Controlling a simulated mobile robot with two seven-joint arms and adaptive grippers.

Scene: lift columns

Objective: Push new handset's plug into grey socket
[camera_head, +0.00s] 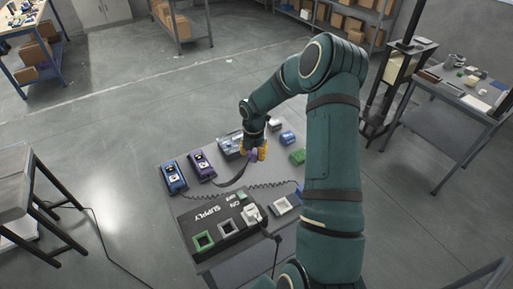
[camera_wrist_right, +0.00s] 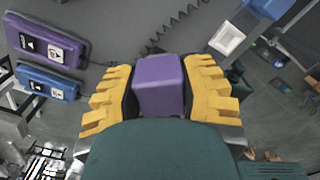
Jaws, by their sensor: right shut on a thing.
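My right gripper (camera_head: 254,153) is shut on a purple plug (camera_wrist_right: 159,85), which sits between its yellow fingers in the wrist view. The gripper is over the table, behind the supply box (camera_head: 185,218) and apart from it. The grey socket (camera_head: 225,228) is a square frame on the box top and looks empty. A green socket (camera_head: 203,242) is to its left, and a pale plug (camera_head: 252,213) stands at its right. A purple handset (camera_head: 201,166) lies at the table's left, beside a blue handset (camera_head: 173,177). My left gripper is out of view.
A coiled dark cord (camera_head: 260,185) crosses the table behind the box. A pale square piece (camera_head: 284,205) lies right of the box. A green block (camera_head: 297,157) and a blue block (camera_head: 288,138) lie at the right. A stool (camera_head: 25,185) stands at the left.

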